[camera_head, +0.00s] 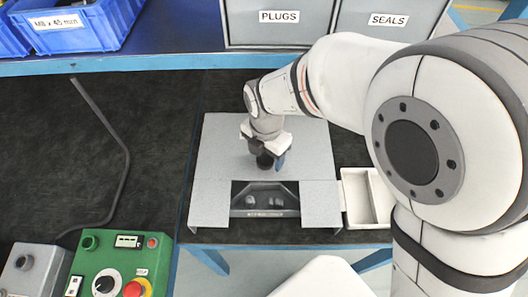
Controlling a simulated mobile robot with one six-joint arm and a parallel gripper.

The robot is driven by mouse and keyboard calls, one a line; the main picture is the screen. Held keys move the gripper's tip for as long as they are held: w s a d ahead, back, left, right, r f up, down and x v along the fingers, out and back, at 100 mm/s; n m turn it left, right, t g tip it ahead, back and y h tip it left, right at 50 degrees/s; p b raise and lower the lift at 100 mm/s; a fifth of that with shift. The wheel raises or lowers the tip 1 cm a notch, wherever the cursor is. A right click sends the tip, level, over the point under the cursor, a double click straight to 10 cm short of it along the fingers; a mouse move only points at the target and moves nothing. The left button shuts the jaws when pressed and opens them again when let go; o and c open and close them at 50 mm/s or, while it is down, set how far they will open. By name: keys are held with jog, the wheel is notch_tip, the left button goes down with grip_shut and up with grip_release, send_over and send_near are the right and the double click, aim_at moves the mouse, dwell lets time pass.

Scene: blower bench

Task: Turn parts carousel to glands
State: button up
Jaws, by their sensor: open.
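The parts carousel sits under a grey housing (222,150) in the middle of the bench. A cut-out at its front shows one compartment (265,198) with a few dark parts in it. The compartment's front label is too small to read. A dark knob (265,162) stands on top of the housing. My gripper (266,157) points down at the knob, with its open fingers at either side of it. I cannot tell whether the fingers touch the knob. The rest of the carousel is hidden under the cover.
A cream tray (345,203) stands right of the housing. A green control box (120,262) with a red button and a grey box (35,268) are at the lower left. Behind are grey bins labelled PLUGS (278,17) and SEALS (388,20), and a blue bin (75,38). A dark cable (122,145) crosses the left.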

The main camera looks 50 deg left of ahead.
notch_tip(320, 180, up, 7)
jog(key=shift+f, duration=0.1)
dwell(0.7)
